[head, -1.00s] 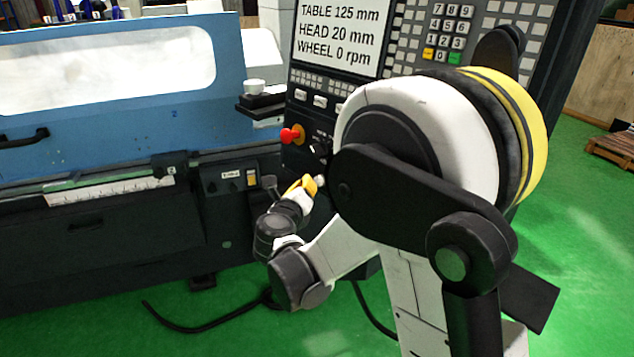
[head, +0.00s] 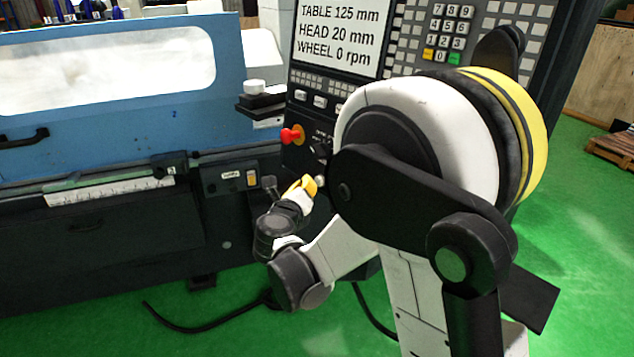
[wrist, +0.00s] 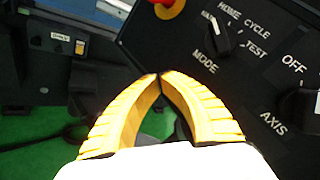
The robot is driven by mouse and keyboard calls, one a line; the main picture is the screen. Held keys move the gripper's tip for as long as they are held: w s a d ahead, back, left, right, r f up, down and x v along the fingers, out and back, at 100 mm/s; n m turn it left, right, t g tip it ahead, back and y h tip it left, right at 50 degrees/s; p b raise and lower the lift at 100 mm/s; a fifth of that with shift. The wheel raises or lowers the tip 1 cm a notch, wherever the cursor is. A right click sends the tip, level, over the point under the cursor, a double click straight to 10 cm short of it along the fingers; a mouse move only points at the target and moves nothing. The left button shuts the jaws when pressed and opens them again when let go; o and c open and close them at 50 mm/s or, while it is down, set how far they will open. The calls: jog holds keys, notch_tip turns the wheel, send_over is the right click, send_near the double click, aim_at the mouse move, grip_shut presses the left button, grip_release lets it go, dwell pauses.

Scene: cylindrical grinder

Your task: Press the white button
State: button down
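My gripper (wrist: 162,76) shows in the wrist view with its two yellow fingers meeting at the tips and nothing between them. In the head view my gripper (head: 312,183) is low, in front of the bottom part of the control panel. Several pale, white-looking buttons (head: 319,102) sit in a row under the screen, above my gripper. I cannot tell which one is the white button. A small pale round thing (head: 320,180) shows right beside the fingertips; I cannot tell what it is.
A red emergency knob (head: 291,135) sticks out above the gripper. Black rotary knobs marked MODE (wrist: 222,37) and AXIS (wrist: 300,106) are on the panel. A white cap on a black block (head: 255,87) stands left of the panel. An orange switch (head: 252,179) is left of the gripper.

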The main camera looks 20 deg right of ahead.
jog(key=shift+w+d, duration=0.15)
jog(key=shift+d, duration=0.2)
jog(key=shift+w+d+f+b, duration=0.15)
jog(key=shift+d+b, duration=0.2)
jog(key=shift+d, duration=0.1)
dwell(0.7)
jog(key=shift+a, duration=0.1)
jog(key=shift+s+a, duration=0.3)
jog(key=shift+a, duration=0.4)
jog(key=a, duration=0.1)
jog(key=s+a, duration=0.1)
jog(key=a, duration=0.1)
jog(key=s+a+r, duration=0.1)
jog(key=shift+a+r, duration=0.1)
jog(key=shift+a, duration=0.2)
jog(key=shift+d, duration=0.1)
dwell(0.7)
